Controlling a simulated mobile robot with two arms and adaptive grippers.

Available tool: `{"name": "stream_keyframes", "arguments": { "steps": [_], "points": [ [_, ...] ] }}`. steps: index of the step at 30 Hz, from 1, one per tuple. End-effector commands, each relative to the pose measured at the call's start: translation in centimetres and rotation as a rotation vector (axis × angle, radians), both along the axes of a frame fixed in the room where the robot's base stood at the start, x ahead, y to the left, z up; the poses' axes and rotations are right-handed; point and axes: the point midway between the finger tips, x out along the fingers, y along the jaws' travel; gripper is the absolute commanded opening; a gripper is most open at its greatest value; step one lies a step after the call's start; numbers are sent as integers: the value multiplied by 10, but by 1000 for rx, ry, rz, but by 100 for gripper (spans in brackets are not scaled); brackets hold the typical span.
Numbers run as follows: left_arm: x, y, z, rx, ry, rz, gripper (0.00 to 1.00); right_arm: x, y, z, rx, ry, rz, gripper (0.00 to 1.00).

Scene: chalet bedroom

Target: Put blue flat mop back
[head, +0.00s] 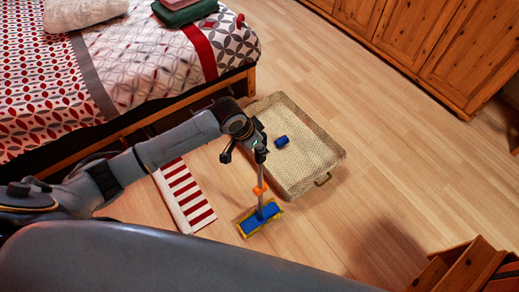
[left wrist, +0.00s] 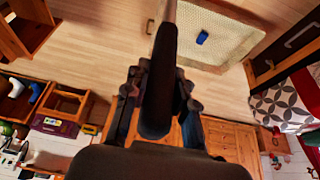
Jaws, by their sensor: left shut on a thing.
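The blue flat mop (head: 262,218) has a flat blue head with yellow edges and a thin pole with an orange joint. Its head is at or just above the wood floor, in front of the woven tray; I cannot tell if it touches. My left gripper (head: 254,146) is shut on the upper part of the pole, which stands nearly upright. In the left wrist view the dark handle (left wrist: 158,90) runs between the fingers of the left gripper (left wrist: 160,78), and the mop head is hidden. My right gripper is not in view.
A woven tray (head: 325,158) with a small blue object (head: 281,142) lies on the floor beside the mop. A red-striped white mat (head: 186,196) is left of it. A bed (head: 150,62) stands upper left, a wooden cabinet (head: 440,45) upper right.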

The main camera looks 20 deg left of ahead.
Motion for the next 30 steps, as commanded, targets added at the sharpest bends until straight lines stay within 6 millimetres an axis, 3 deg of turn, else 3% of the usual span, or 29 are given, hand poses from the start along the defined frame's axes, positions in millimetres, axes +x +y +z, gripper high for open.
{"name": "stream_keyframes", "arguments": {
  "steps": [9,30],
  "points": [
    [5,1,-32,-1,-4,1,0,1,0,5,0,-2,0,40],
    [4,2,-48,0,-1,-1,0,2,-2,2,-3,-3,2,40]
  ]
}}
